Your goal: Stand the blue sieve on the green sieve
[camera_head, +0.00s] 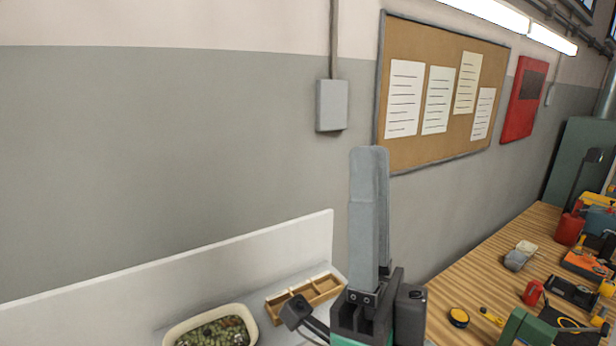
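I see neither the blue sieve nor the green sieve in the head view. My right gripper (370,154) stands upright in the lower middle of the view, its grey fingers pointing up in front of the wall. One finger largely covers the other, so the gap between them is unclear. I see nothing held at the fingertips. My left gripper is not in view.
A pale-rimmed tub (253,325) of green pieces and a wooden divided box (305,297) lie at the bottom, by a white back panel (200,275). On the right, a wooden bench (470,275) carries several tools. A pinboard (425,50) hangs behind.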

